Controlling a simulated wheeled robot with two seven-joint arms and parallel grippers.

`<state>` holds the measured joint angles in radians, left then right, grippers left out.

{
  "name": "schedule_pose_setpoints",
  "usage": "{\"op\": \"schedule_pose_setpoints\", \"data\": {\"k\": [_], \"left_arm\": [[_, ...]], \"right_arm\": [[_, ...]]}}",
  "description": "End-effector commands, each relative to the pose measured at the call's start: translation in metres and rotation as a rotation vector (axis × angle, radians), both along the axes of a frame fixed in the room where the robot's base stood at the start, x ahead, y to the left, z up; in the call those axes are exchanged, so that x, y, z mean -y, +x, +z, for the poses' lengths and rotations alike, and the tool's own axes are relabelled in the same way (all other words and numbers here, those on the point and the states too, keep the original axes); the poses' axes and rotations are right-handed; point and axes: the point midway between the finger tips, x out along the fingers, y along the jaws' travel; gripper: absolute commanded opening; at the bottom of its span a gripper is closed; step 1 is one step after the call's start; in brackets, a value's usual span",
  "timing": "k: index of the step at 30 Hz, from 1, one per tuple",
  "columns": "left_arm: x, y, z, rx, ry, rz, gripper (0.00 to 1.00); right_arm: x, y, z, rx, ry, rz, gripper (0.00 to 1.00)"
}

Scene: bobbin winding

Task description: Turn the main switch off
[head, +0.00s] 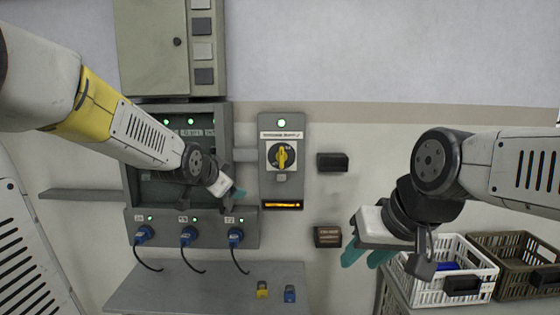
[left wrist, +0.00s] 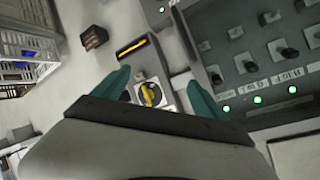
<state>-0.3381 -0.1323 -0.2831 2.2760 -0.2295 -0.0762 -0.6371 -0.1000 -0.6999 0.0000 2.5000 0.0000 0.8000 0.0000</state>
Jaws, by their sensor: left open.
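My left gripper (head: 234,193) is in front of the neighbouring panel, below and left of the knob. In the left wrist view its teal fingers (left wrist: 158,88) are spread, and the knob (left wrist: 149,94) shows between them, apart from them. My right gripper (head: 366,252) is at the right, away from the switch, with its teal fingers apart and nothing visible between them.
A grey panel (head: 225,112) with lit green lamps and blue plugs (head: 188,236) on cables is left of the switch. Dark wall blocks (head: 332,162) are to its right. A yellow padlock (head: 262,289) and a blue one lie on the shelf (head: 210,297). A white basket (head: 487,291) is lower right.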

Motion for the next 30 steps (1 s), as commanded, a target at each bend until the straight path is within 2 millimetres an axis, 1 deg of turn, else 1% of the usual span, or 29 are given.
{"op": "schedule_pose_setpoints", "data": {"k": [1,4,6,9,12,15,20,30], "left_arm": [[0.008,0.023,-0.003,0.053,0.072,-0.042,0.82],[0.026,0.069,-0.001,0.214,0.257,-0.144,0.82],[0.044,0.096,0.000,0.332,0.390,-0.216,0.82],[0.069,0.120,0.001,0.479,0.552,-0.304,0.82],[0.091,0.133,0.001,0.593,0.668,-0.368,0.82],[0.105,0.139,0.001,0.662,0.735,-0.405,0.82],[0.114,0.149,0.003,0.694,0.765,-0.419,0.82],[0.133,0.197,0.002,0.692,0.762,-0.418,0.82]], "right_arm": [[0.000,0.000,0.000,0.000,0.000,0.000,0.36],[0.000,0.000,0.000,0.000,0.000,0.000,0.36],[0.000,0.000,0.000,0.000,0.000,0.000,0.36],[0.000,0.000,0.000,0.000,0.000,0.000,0.36],[0.000,0.000,0.000,0.000,0.000,0.000,0.36],[0.000,0.000,0.000,0.000,0.000,0.000,0.36],[0.000,0.000,0.000,0.000,0.000,0.000,0.36],[0.000,0.000,0.000,0.000,0.000,0.000,0.36]]}}
